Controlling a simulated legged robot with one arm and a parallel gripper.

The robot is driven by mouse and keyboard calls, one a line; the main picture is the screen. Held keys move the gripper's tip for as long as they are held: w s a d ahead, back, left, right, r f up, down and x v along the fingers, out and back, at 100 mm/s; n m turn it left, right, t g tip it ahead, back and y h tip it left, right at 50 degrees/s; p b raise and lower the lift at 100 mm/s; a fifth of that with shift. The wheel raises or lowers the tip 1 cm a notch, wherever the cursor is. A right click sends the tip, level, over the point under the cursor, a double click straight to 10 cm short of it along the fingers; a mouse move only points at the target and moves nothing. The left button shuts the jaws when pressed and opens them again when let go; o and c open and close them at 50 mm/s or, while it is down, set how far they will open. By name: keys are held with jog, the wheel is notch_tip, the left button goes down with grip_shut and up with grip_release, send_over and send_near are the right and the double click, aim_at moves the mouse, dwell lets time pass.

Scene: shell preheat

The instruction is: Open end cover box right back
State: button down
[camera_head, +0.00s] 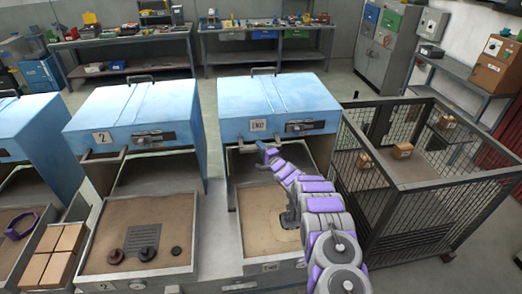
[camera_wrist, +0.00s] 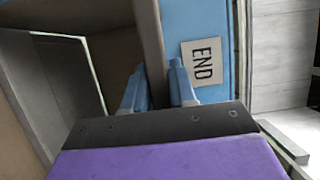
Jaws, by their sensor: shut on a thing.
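The end box stands third in the row, with a blue cover (camera_head: 275,98) carrying an END label (camera_head: 257,125); the label also shows sideways in the wrist view (camera_wrist: 203,62). A dark bar (camera_head: 240,147) runs along the cover's lower front edge. My gripper (camera_head: 267,153) is at this bar, left of the cover's middle and below the label. In the wrist view my gripper's light blue fingers (camera_wrist: 157,92) are on either side of the grey bar (camera_wrist: 150,40) and shut on it. The front below the cover is open, with a brown-floored tray (camera_head: 262,215) in front.
A box marked 2 (camera_head: 140,105) with a blue cover stands left, its tray holding dark round parts (camera_head: 148,254). A wire cage (camera_head: 375,195) with small cartons stands close on the right. Workbenches line the back wall.

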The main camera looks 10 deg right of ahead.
jog(key=shift+f, duration=0.25)
jog(key=c, duration=1)
grip_release()
jog(key=shift+w, duration=0.1)
jog(key=shift+r, duration=0.1)
jog(key=v, duration=1.7)
jog(key=shift+s+p, duration=0.2)
jog(key=shift+p, duration=0.1)
jog(key=shift+d, duration=0.1)
